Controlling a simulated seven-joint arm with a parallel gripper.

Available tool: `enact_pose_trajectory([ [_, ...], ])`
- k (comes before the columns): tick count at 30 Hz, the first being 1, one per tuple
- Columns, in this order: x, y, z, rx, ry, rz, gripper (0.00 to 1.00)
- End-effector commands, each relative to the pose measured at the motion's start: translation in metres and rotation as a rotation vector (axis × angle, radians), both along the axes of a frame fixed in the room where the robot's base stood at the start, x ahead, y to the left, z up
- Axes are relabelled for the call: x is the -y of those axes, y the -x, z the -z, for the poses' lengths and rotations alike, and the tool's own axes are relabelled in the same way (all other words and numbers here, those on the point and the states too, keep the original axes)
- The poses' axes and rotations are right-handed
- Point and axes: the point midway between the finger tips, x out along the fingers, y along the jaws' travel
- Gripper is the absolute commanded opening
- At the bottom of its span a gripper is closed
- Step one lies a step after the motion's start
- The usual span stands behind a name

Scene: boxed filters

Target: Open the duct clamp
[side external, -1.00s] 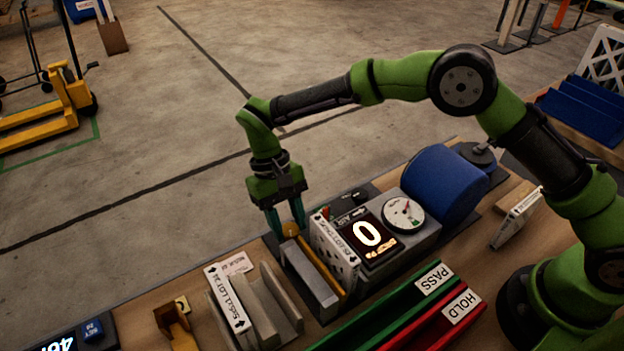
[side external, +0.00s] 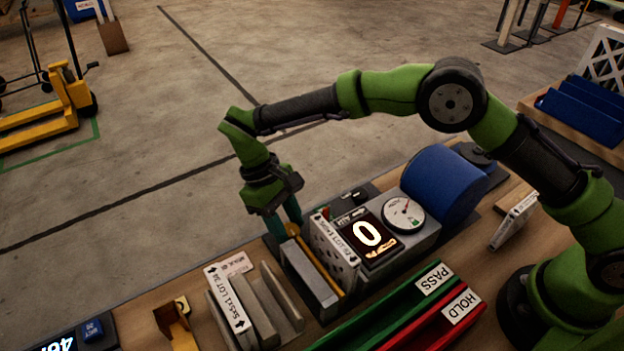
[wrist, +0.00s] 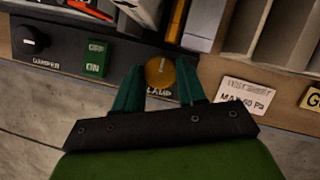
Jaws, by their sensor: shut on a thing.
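The duct clamp knob (wrist: 158,72) is a round yellow-orange knob with a pale pointer line, on a dark front panel. The lettering below it is partly covered and reads "LAMP". My gripper (side external: 283,229) is at the front of the test rig in the side view, with its hand tilted. In the wrist view its two teal fingers stand on either side of the knob, and it is shut on it. In the side view the fingers mostly hide the knob. A white boxed filter (side external: 335,252) stands in the rig beside an orange bar (side external: 321,268).
A damper knob (wrist: 33,40) and a green OFF/ON switch (wrist: 95,58) share the panel. The display (side external: 368,235) reads 0, beside a dial gauge (side external: 403,214). A filter rack (side external: 275,306), green PASS tray (side external: 397,302) and red HOLD tray (side external: 431,323) stand nearby.

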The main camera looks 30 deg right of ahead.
Motion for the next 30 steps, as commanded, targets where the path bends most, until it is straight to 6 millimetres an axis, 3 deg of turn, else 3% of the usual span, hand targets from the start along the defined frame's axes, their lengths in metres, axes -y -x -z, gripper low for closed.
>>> enact_pose_trajectory([
  [5, 0.000, -0.001, -0.001, 0.002, -0.001, 0.000, 0.10],
  [6, 0.000, -0.001, -0.001, 0.002, -0.001, 0.000, 0.41],
  [11, 0.000, -0.001, -0.001, 0.002, 0.000, 0.001, 0.64],
  [20, 0.000, -0.001, -0.002, 0.002, 0.000, 0.001, 0.64],
  [30, -0.008, -0.019, -0.048, 0.005, -0.002, 0.002, 0.64],
])
